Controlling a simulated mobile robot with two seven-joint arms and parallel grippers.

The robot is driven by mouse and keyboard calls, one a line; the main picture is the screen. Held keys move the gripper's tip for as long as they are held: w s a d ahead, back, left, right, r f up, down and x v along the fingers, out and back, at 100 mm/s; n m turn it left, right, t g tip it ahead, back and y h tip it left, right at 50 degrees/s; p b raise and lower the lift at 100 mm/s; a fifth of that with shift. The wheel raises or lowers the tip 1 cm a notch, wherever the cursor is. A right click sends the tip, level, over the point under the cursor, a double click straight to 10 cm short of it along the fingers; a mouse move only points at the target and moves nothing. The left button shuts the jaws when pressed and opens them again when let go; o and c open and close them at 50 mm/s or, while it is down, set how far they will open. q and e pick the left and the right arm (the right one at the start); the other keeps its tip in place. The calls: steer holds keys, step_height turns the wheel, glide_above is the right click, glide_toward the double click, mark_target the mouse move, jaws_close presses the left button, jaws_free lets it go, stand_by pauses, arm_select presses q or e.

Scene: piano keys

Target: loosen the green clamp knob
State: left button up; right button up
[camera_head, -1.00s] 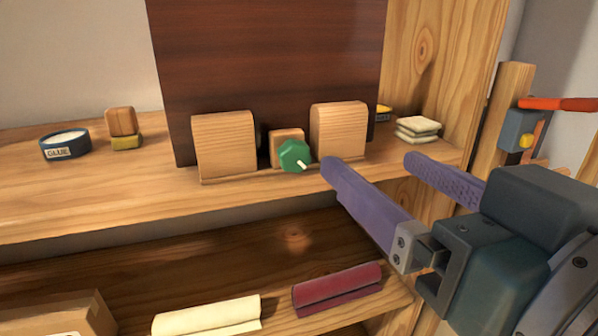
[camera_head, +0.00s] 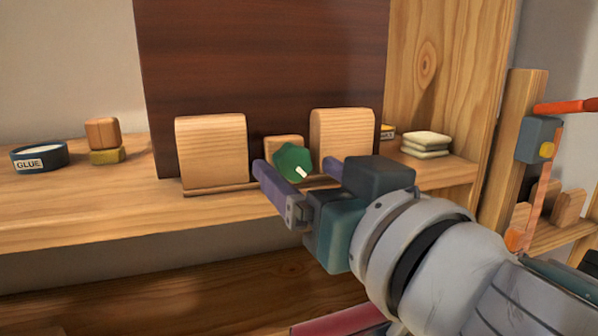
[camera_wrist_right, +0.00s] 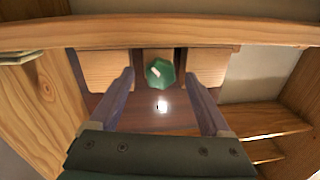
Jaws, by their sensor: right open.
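The green clamp knob (camera_head: 292,161) is faceted with a white mark, pointing lower right in the head view. It sits in front of a small wooden block (camera_head: 284,143) between two larger rounded wooden blocks (camera_head: 212,152) (camera_head: 343,140), at the foot of a dark wood panel (camera_head: 260,60). My right gripper (camera_head: 297,168) is open, with one purple finger on each side of the knob. In the right wrist view the knob (camera_wrist_right: 160,72) shows between the fingertips (camera_wrist_right: 159,77), with a gap on both sides. My left gripper is not in view.
A glue tin (camera_head: 39,158) and two stacked small blocks (camera_head: 104,140) stand on the shelf (camera_head: 90,205) at left. Folded cloths (camera_head: 425,143) lie at right beside the upright wooden side (camera_head: 440,80). A red roll (camera_head: 340,322) lies on the lower shelf.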

steer(key=shift+w+a, duration=0.2)
steer(key=shift+w, duration=0.2)
steer(key=shift+c, duration=0.4)
jaws_close()
